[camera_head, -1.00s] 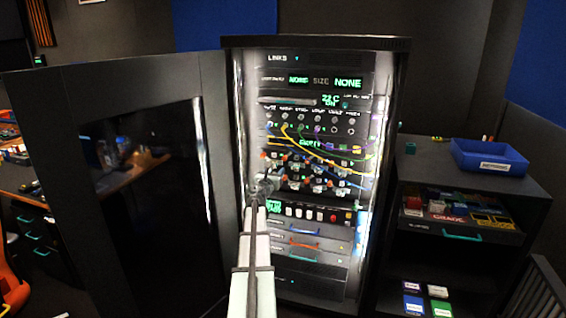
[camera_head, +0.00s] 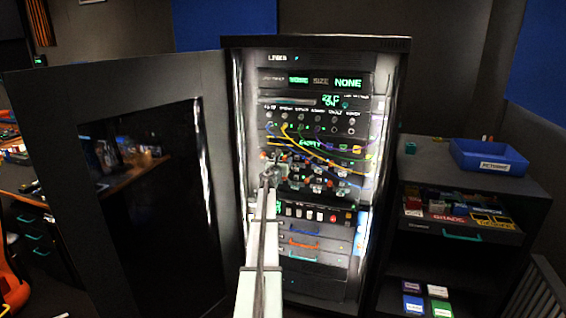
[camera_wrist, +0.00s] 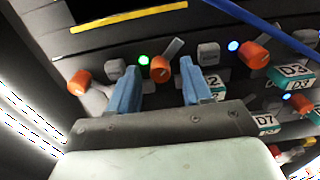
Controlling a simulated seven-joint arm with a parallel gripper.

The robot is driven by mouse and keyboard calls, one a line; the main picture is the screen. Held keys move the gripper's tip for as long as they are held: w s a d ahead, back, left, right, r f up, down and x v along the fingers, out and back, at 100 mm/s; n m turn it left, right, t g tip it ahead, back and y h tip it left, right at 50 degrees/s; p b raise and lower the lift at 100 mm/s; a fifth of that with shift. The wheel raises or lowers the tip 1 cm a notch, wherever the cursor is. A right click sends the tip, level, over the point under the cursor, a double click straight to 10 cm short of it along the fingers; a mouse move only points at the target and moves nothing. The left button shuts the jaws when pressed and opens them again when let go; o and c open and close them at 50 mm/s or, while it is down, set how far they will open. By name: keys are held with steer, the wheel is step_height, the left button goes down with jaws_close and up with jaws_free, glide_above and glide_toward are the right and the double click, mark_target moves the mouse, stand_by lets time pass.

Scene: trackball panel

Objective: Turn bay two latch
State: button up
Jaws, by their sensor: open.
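My gripper (camera_wrist: 158,76) is open, with its two blue fingers pointing at the bay panel. In the wrist view an orange latch (camera_wrist: 160,69) with a grey lever (camera_wrist: 173,47) sits between the fingertips in the picture; contact cannot be told. A partly hidden label ending in 2 (camera_wrist: 213,81) lies to its lower right, so it appears to be the bay two latch. A green light (camera_wrist: 144,60) is at its left. In the head view my gripper (camera_head: 268,172) is at the left part of the rack's bay rows and hides some of them.
Other orange latches stand on the left (camera_wrist: 79,83) and right (camera_wrist: 254,54), with a D3 label (camera_wrist: 293,71). A blue cable (camera_wrist: 265,25) crosses the upper right. The rack door (camera_head: 70,180) stands open at left; a shelf with a blue bin (camera_head: 488,156) is at right.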

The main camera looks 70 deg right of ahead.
steer(key=shift+c, duration=0.2)
jaws_close()
steer(key=shift+m, duration=0.3)
steer(key=m, duration=0.3)
steer(key=shift+m, duration=0.4)
steer(key=m, duration=0.4)
steer(key=shift+m, duration=0.3)
steer(key=m, duration=0.4)
steer(key=shift+m, duration=2.4)
